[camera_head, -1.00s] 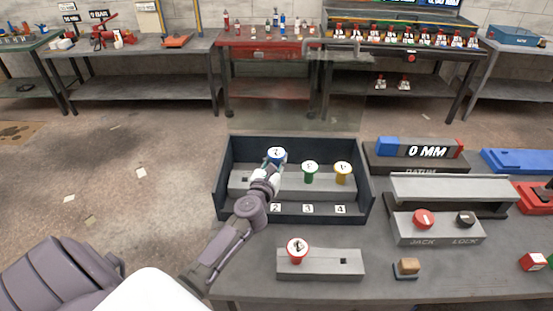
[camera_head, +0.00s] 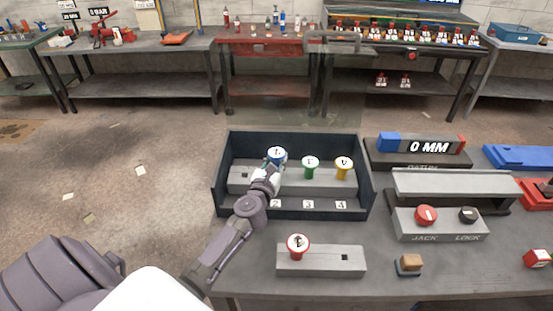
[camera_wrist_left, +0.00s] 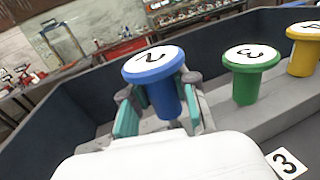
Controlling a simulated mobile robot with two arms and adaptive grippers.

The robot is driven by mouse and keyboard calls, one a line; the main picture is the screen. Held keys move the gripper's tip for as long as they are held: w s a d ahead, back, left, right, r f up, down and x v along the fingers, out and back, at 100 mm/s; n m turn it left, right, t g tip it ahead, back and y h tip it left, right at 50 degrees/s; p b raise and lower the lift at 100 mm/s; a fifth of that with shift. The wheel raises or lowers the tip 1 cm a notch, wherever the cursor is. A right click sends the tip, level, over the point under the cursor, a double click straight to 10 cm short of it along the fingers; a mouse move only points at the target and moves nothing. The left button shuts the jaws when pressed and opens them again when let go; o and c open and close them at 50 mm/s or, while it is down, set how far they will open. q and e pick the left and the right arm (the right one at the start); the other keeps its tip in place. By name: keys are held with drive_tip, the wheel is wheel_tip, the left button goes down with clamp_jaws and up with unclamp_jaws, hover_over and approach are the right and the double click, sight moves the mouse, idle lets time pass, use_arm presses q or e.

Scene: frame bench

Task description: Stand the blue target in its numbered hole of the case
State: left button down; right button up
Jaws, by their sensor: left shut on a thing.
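The blue target (camera_head: 277,154) is a round-topped peg with a white face marked 2. It stands upright over the grey block (camera_head: 240,178) inside the dark case (camera_head: 222,190). My left gripper (camera_head: 271,168) is shut on its stem; the wrist view shows the teal fingers on both sides of the blue target (camera_wrist_left: 154,66). Its lower end is hidden, so I cannot tell whether it sits in the hole. The green target (camera_head: 310,162), marked 3, and the yellow target (camera_head: 343,163), marked 4, stand to its right. My right gripper is not in view.
A red target (camera_head: 298,243) stands on a small grey block (camera_head: 320,262) in front of the case. Labels 2, 3 and 4 lie along the case's front. A jack and lock fixture (camera_head: 438,226) and a 0 MM display (camera_head: 428,148) are to the right.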

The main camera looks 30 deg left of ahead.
use_arm(q)
drive_tip(key=shift+f+b, duration=1.4)
drive_tip(key=shift+f, duration=0.2)
drive_tip(key=c, duration=0.8)
unclamp_jaws()
drive_tip(key=v, duration=1.2)
drive_tip(key=shift+r, duration=0.1)
